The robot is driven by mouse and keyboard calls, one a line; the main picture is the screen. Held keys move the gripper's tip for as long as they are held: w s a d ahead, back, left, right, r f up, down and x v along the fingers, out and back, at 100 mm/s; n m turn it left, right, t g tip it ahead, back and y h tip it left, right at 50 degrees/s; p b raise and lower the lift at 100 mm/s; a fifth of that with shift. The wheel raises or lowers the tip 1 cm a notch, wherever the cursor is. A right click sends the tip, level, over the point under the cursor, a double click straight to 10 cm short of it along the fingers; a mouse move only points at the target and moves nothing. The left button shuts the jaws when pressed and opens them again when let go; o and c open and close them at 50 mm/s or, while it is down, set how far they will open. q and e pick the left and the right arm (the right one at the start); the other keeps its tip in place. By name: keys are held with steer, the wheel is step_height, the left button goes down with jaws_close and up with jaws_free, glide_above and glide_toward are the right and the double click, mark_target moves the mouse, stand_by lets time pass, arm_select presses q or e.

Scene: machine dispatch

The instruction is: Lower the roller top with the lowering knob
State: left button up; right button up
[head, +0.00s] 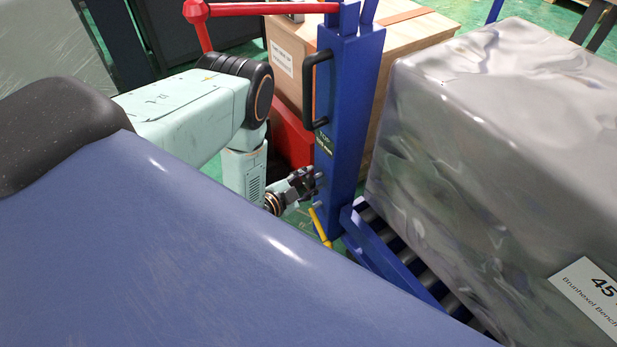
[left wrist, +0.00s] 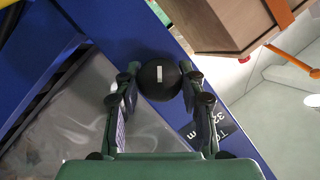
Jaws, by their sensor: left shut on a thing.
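The lowering knob (left wrist: 158,79) is a round black knob with a white mark, on the face of a blue post (head: 347,105). My left gripper (head: 303,183) is at the lower part of this post. In the left wrist view its two fingers (left wrist: 160,73) are shut on the knob, one on each side. In the head view the gripper hides the knob. The roller top (head: 378,252) has a blue side rail and grey rollers, beside the post's foot. My right gripper is not in view.
A large grey wrapped load (head: 490,150) with a white label sits on the rollers. The post carries a black handle (head: 309,90) and a dark label (head: 325,144). A yellow lever (head: 320,226) is near its foot. A wooden crate (head: 405,40) stands behind.

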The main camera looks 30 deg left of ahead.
arm_select(q)
steer(key=m, duration=0.1)
steer(key=m+t+y, duration=0.1)
steer(key=m, duration=0.1)
steer(key=shift+w+d+m+t, duration=0.1)
steer(key=shift+d+m+t, duration=0.1)
steer(key=shift+m+t, duration=0.1)
steer(key=m+t+y, duration=0.1)
steer(key=m+t, duration=0.1)
steer(key=m, duration=0.2)
steer(key=shift+m, duration=0.3)
stand_by(0.4)
steer(key=o, duration=1.2)
steer(key=shift+f, duration=0.1)
steer(key=shift+c, duration=0.2)
steer(key=shift+a, duration=0.1)
steer(key=s, duration=0.7)
steer(key=shift+s, duration=0.35)
steer(key=shift+f, duration=0.1)
